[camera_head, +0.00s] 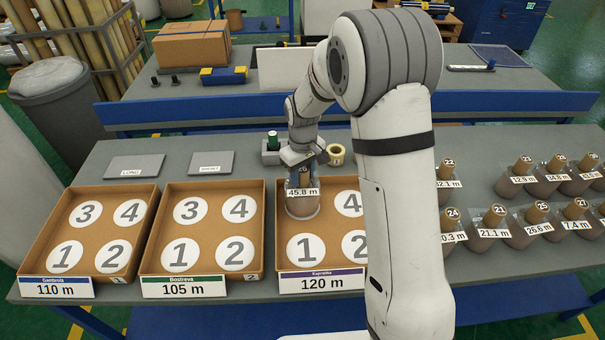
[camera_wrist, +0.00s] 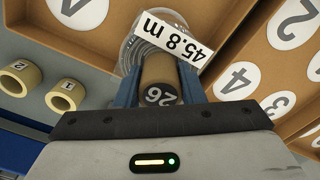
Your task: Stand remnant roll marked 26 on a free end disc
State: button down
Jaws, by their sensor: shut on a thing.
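The remnant roll marked 26 (camera_head: 302,205) is a clear-wrapped roll with a brown core and a 45.8 m tag. My gripper (camera_head: 304,172) is shut on its core from above. In the wrist view the core end with 26 (camera_wrist: 160,95) shows between the blue fingers (camera_wrist: 158,82). The roll is upright over the back-left place of the 120 m tray (camera_head: 272,225), hiding any disc there. I cannot tell whether its base touches. White discs 1 (camera_head: 305,249), 2 (camera_head: 354,245) and 4 (camera_head: 349,203) in this tray are bare where visible; my arm partly covers 2 and 4.
The 105 m tray (camera_head: 163,225) and 110 m tray (camera_head: 44,225) stand left with bare numbered discs. Several wrapped rolls (camera_head: 490,222) stand at right. Behind the 120 m tray are a small yellowish ring (camera_head: 336,154) and a dark holder (camera_head: 270,155). Two grey plates (camera_head: 135,166) lie behind the left trays.

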jog(key=shift+f, duration=0.35)
jog(key=c, duration=0.9)
grip_release()
jog(key=shift+o, duration=0.2)
jog(key=shift+r+b, duration=0.7)
jog(key=shift+r, duration=3.2)
